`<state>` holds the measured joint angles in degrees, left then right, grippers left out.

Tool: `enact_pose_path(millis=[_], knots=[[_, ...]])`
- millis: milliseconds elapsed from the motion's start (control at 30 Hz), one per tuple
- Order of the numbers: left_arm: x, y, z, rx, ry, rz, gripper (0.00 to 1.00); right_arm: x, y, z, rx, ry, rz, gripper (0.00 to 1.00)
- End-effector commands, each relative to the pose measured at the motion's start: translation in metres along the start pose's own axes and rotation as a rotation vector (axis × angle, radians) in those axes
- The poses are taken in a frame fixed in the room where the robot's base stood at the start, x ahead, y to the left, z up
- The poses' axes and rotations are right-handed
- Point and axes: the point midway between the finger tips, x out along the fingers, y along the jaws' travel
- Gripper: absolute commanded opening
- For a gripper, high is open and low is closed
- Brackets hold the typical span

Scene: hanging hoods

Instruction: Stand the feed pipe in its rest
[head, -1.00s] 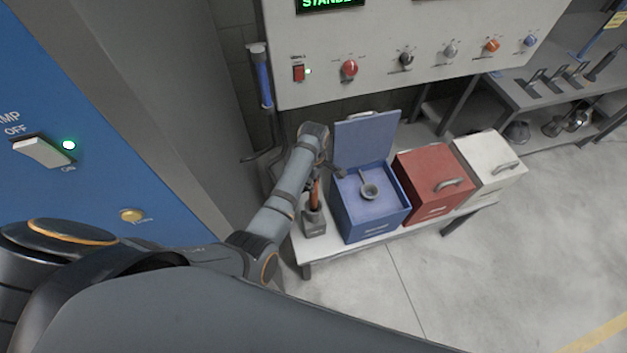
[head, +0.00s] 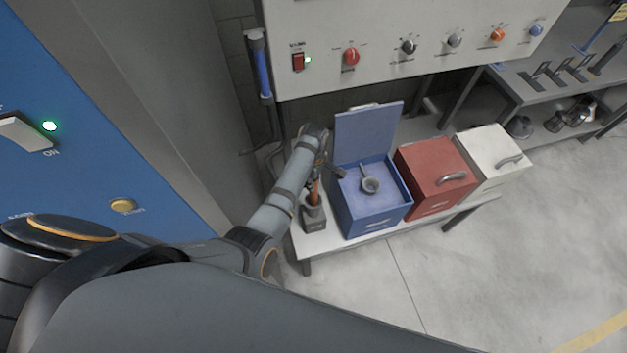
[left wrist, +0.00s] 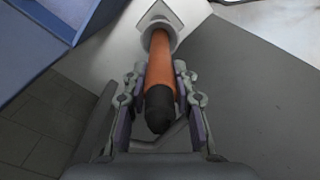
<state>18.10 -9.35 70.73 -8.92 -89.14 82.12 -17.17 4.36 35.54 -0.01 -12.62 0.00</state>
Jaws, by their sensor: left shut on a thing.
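The feed pipe (left wrist: 160,62) is orange-brown with a black end cap. In the left wrist view it runs away from me, and its far end meets the round grey collar of the rest (left wrist: 163,33). In the head view the rest is a small grey block (head: 313,218) at the left end of the low bench, with the pipe (head: 315,190) rising upright or nearly so from it. My left gripper (left wrist: 159,72) is shut around the pipe near its black end; the wrist partly hides it in the head view. How deep the pipe sits is hidden. My right gripper is out of view.
An open blue box (head: 372,215) with a ladle (head: 369,184) stands close right of the rest. A red box (head: 437,180) and a white box (head: 493,158) follow. A control panel (head: 430,50) hangs above. A blue-handled pipe (head: 263,72) is on the wall.

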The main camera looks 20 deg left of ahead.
Motion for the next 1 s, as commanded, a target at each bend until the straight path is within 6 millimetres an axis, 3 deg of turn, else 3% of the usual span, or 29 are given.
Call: enact_pose_path(millis=[167,1000], knots=[[0.000,0.000,0.000,0.000,0.000,0.001,0.00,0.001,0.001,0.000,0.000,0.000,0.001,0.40],[0.040,0.000,0.000,0.000,0.000,0.000,0.00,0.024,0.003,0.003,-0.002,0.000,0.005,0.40]])
